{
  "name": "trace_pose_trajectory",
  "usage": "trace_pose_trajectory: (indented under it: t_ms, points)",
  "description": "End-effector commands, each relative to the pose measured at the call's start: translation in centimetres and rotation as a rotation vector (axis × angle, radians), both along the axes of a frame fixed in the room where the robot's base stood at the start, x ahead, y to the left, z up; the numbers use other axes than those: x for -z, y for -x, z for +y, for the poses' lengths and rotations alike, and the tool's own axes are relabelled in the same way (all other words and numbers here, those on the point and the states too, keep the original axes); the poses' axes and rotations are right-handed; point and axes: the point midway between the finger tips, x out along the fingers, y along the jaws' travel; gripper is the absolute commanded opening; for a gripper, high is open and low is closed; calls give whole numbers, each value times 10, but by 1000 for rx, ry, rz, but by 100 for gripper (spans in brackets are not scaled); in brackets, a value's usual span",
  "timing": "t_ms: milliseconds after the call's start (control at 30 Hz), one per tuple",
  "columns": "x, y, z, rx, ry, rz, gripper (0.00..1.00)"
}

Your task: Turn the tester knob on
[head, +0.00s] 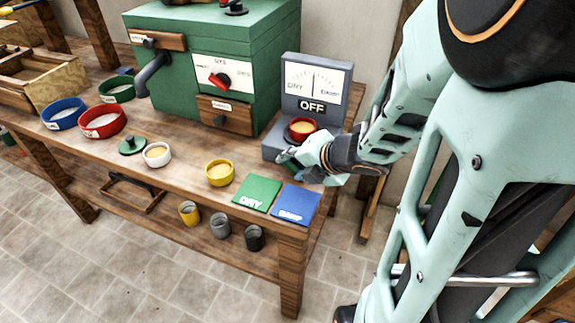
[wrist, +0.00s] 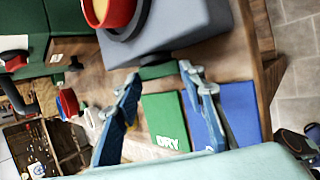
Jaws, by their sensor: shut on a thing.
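The tester (head: 288,101) is a grey box at the bench's right end, with a DRY/DAMP dial (head: 318,82) and a sign that reads OFF. Its base fills the top of the wrist view (wrist: 180,32). A red cup of yellow grain (head: 302,128) sits on it. My gripper (head: 291,159) is at the tester's front. In the wrist view my fingertips (wrist: 160,73) are on either side of a small green piece (wrist: 157,71) at the tester's front, which appears to be the knob. The knob is mostly hidden in the head view.
A green DRY card (head: 257,192) and a blue DAMP card (head: 296,205) lie in front of the tester. A yellow cup (head: 219,173) and a white cup (head: 157,154) stand left of them. A green mill (head: 205,40) stands behind.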

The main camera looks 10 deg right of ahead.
Motion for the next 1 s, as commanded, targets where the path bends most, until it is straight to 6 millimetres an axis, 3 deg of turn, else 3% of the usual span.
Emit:
trace_pose_trajectory:
  t_ms: [33, 967, 1000]
  points:
    - [7, 0, -2, 3, -15, -15, 13]
    - [2, 1, -2, 2, -107, -78, 13]
    - [2, 1, -2, 2, -107, -78, 42]
